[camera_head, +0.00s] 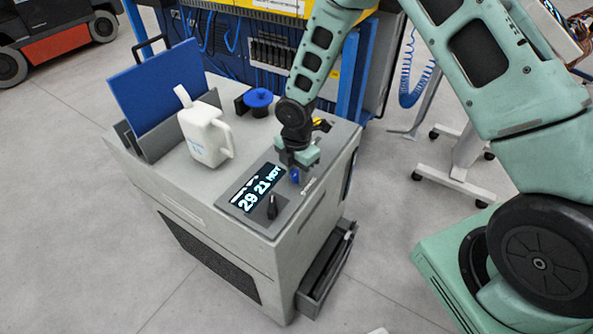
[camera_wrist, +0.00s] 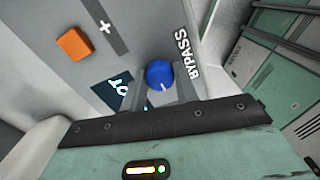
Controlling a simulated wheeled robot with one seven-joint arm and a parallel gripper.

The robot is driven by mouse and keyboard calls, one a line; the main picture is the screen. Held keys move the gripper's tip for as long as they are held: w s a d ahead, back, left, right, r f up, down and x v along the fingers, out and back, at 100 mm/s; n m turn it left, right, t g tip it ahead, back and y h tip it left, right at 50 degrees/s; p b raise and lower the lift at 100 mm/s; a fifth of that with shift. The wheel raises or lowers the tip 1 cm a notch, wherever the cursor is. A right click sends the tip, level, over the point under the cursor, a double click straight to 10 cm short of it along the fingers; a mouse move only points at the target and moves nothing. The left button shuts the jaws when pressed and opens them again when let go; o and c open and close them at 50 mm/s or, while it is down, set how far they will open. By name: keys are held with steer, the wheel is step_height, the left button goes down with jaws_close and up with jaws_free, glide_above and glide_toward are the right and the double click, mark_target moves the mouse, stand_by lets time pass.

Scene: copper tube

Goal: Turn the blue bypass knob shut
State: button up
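The blue bypass knob (camera_wrist: 159,72) is a round cap with a short white pointer mark, beside the printed word BYPASS in the wrist view. In the head view the blue knob (camera_head: 295,176) shows just below my gripper (camera_head: 297,163) on the cart's control panel (camera_head: 237,205). In the wrist view my gripper (camera_wrist: 161,88) has one grey finger to the left of the knob and one to the right, pointing at the panel. The fingers stand apart, close to the knob's sides. I cannot tell whether they touch it.
A lit display (camera_head: 258,188) and a black knob (camera_head: 271,208) share the panel. A white jug (camera_head: 206,136), a blue board (camera_head: 160,88) and a blue-capped part (camera_head: 258,99) stand on the cart. An orange square (camera_wrist: 75,43) shows in the wrist view.

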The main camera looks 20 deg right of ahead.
steer(key=shift+m+b, duration=0.3)
steer(key=shift+m, duration=0.1)
steer(key=m+b, duration=0.1)
steer(key=m, duration=0.2)
steer(key=shift+f, duration=0.1)
steer(key=m+b, duration=0.3)
steer(key=m, duration=0.2)
steer(key=shift+m, duration=0.3)
steer(key=m+b, duration=0.1)
steer(key=m, duration=0.3)
steer(key=m+b, duration=0.1)
steer(key=m, duration=0.3)
steer(key=shift+m+b, duration=0.3)
steer(key=shift+m, duration=0.1)
steer(key=o, duration=1)
steer(key=shift+r, duration=0.2)
